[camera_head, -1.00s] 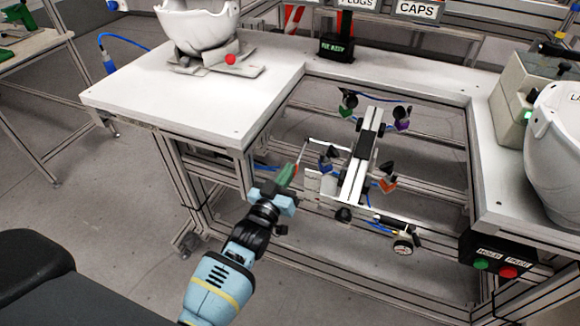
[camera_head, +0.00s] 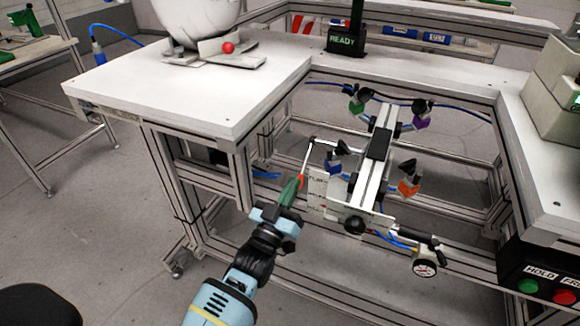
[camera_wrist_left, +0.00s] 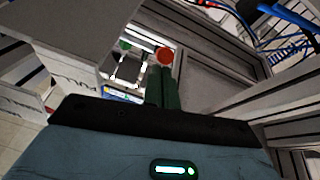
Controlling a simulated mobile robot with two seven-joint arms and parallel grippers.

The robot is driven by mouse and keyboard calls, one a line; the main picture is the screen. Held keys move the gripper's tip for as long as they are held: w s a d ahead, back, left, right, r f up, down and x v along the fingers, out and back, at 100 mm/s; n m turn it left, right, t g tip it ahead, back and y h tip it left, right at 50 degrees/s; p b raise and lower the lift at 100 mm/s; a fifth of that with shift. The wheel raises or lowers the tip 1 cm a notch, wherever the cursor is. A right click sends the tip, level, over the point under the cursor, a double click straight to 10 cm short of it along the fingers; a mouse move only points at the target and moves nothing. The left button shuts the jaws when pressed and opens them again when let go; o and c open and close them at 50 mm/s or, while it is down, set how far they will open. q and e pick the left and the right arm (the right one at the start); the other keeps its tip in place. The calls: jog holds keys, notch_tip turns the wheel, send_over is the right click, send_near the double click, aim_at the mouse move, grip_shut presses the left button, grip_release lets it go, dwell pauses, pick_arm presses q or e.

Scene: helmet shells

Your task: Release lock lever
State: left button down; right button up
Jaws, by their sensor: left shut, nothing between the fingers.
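The lock lever seems to be the thin pale rod (camera_head: 307,160) with a red-orange knob at the left side of the clamp fixture (camera_head: 367,182). The knob (camera_wrist_left: 165,56) shows plainly in the wrist view, right at the fingertips. My left gripper (camera_head: 294,187) has green fingers and is shut with nothing between them. Its tips are at the knob, touching it or very close; I cannot tell which. In the wrist view the fingers (camera_wrist_left: 163,84) lie together, pointing at the knob. A white lettered plate (camera_head: 317,192) is just right of the fingertips. My right gripper is out of view.
The fixture carries several coloured pads and a pressure gauge (camera_head: 424,267). A white table (camera_head: 200,90) with a helmet shell (camera_head: 195,22) is left and above. Metal frame rails surround the fixture. A button box (camera_head: 540,275) stands at the lower right.

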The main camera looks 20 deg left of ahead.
pick_arm(q)
jog(key=shift+f, duration=0.3)
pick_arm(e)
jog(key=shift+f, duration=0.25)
pick_arm(q)
jog(key=shift+f, duration=0.1)
